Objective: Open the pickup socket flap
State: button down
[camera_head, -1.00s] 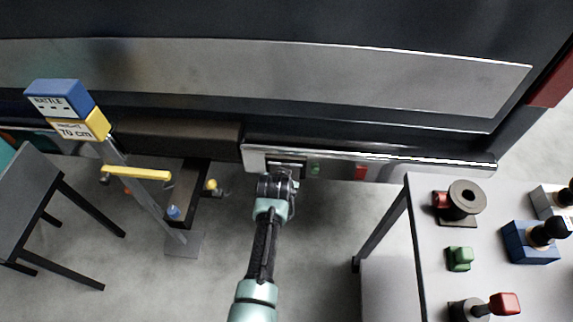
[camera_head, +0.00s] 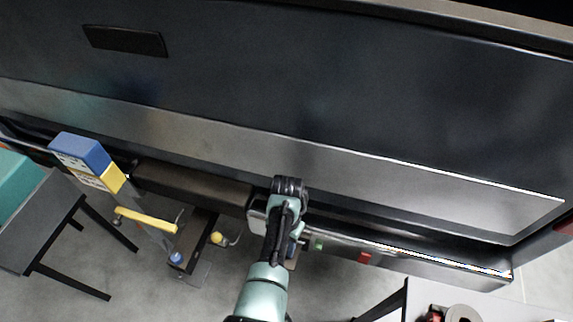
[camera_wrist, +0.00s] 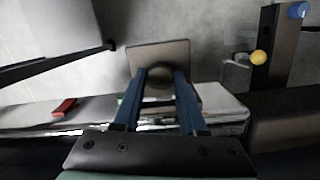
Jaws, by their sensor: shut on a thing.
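The socket flap (camera_wrist: 158,53) is a flat brown-grey plate. In the wrist view it stands out from the bumper over the floor, so it looks swung open. A dark round part shows at its lower end, between the fingers. My gripper (camera_wrist: 160,76) has its two blue fingers on the flap's lower part, a little apart and shut on it; the exact contact is unclear. In the head view my gripper (camera_head: 297,240) is at the silver bumper (camera_head: 400,257), and my arm hides most of the flap. A small brown part of the flap (camera_head: 292,263) shows beside it.
A green block (camera_head: 319,245) and a red block (camera_head: 364,257) are on the bumper right of my gripper. A post with a blue box (camera_head: 80,148) and a yellow handle (camera_head: 147,219) stands left. A table (camera_head: 455,296) is at lower right.

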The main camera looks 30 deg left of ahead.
jog(key=shift+w+g+b, duration=0.1)
jog(key=shift+g+b, duration=0.4)
jog(key=shift+b, duration=0.1)
jog(key=shift+r, duration=0.15)
jog(key=shift+c, duration=2.3)
grip_release()
jog(key=shift+w, duration=0.1)
jog(key=p+v, duration=0.1)
jog(key=v, duration=1.1)
jog(key=shift+a, duration=0.25)
